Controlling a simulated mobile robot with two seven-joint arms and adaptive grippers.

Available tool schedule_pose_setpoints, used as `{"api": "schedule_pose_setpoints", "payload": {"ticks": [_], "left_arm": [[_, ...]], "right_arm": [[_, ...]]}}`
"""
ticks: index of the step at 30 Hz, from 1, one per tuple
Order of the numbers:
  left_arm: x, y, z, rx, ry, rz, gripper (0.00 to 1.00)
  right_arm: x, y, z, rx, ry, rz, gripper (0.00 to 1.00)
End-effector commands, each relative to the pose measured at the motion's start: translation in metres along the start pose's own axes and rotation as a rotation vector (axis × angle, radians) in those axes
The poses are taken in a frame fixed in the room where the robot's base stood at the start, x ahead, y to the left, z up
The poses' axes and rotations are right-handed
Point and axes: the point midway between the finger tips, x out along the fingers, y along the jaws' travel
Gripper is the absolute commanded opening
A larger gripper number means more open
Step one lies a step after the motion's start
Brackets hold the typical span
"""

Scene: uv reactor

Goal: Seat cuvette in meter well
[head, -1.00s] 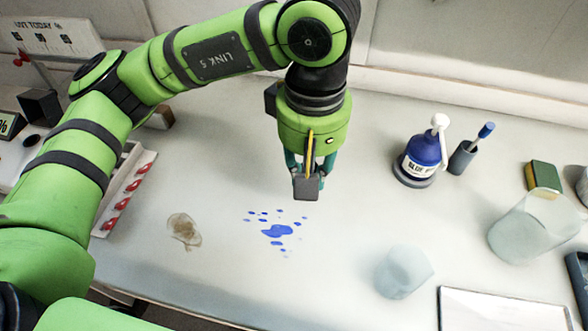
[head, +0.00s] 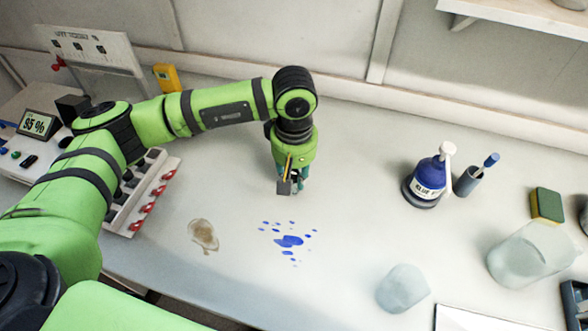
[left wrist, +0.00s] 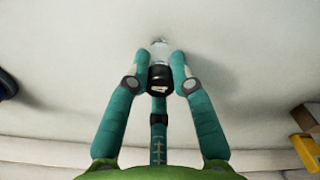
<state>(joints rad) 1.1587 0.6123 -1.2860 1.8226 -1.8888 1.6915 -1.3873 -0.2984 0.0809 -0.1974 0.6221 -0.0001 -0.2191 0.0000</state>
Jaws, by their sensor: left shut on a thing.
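My left gripper (head: 290,190) has teal fingers closed around a small clear cuvette with a black cap. The cuvette (left wrist: 159,52) shows between the fingertips (left wrist: 160,72) in the left wrist view, its clear end pointing away from the palm. In the head view the gripper points down over the bench, behind the blue spill, and the cuvette is hard to make out. The meter (head: 38,124), with a display reading 95 %, stands at the far left, well away from the gripper. Its well cannot be made out clearly. My right gripper is not in view.
A rack with red-capped vials (head: 150,198) lies beside my left arm. A brown stain (head: 203,235) and blue spill (head: 288,241) mark the bench. A yellow device (head: 167,77) stands behind.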

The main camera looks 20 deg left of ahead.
Motion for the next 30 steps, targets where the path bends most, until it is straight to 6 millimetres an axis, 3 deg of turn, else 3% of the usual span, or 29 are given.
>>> {"api": "schedule_pose_setpoints", "payload": {"ticks": [13, 14, 15, 28, 30], "left_arm": [[0.007, 0.000, 0.000, 0.001, 0.000, 0.001, 0.00], [0.006, 0.000, 0.000, 0.000, 0.000, 0.001, 0.31], [0.005, 0.000, 0.000, 0.000, 0.000, 0.001, 0.47], [0.000, 0.000, 0.001, 0.000, 0.000, 0.000, 0.47], [-0.004, 0.001, -0.001, 0.000, 0.003, 0.005, 0.47]], "right_arm": [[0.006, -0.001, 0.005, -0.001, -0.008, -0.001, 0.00], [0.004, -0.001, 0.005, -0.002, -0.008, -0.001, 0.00], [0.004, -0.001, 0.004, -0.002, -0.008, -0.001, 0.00], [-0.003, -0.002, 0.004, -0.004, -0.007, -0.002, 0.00], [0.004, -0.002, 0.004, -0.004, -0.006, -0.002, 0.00]]}}
